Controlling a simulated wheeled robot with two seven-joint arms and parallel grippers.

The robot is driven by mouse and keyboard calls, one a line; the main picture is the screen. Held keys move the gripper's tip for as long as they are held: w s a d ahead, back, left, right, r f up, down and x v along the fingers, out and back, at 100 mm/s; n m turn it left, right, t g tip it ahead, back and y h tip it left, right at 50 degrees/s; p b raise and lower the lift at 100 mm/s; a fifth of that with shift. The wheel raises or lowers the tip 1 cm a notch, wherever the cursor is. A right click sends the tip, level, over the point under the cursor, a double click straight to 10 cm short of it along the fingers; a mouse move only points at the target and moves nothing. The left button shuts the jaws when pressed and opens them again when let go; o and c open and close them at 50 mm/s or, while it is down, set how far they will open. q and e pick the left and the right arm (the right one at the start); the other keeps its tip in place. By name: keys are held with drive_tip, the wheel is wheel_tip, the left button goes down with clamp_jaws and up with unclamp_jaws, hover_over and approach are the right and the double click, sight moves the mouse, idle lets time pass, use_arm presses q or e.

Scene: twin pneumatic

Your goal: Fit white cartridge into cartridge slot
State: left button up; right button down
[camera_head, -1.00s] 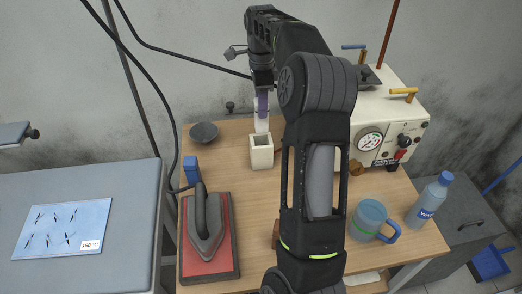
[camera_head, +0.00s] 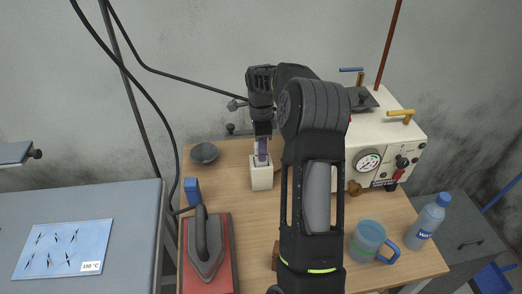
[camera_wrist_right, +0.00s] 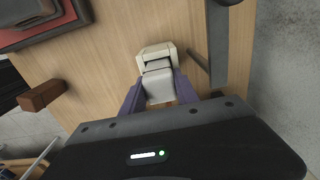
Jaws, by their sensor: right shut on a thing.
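My right gripper (camera_head: 262,150) points down over the cartridge slot (camera_head: 261,180), a small cream-white block standing on the wooden table. Its purple fingers are shut on the white cartridge (camera_head: 262,163), whose lower part is down inside the slot's opening as seen in the head view. How deep it sits cannot be told. In the right wrist view the cartridge (camera_wrist_right: 159,86) is between the two purple fingers (camera_wrist_right: 157,95), right against the slot (camera_wrist_right: 153,53). My left gripper is not in view.
A grey bowl (camera_head: 204,153) and blue block (camera_head: 192,191) stand left of the slot. An iron (camera_head: 207,245) rests on a red pad (camera_head: 228,270). A white machine with a gauge (camera_head: 385,140), a mug (camera_head: 367,240) and a bottle (camera_head: 428,220) are to the right.

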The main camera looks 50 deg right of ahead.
drive_tip(key=shift+f, duration=0.75)
drive_tip(key=shift+f, duration=0.2)
drive_tip(key=c, duration=0.9)
unclamp_jaws()
drive_tip(key=shift+r, duration=0.2)
wheel_tip(320, 180, up, 12)
drive_tip(key=shift+r+b, duration=0.1)
drive_tip(key=shift+b, duration=0.65)
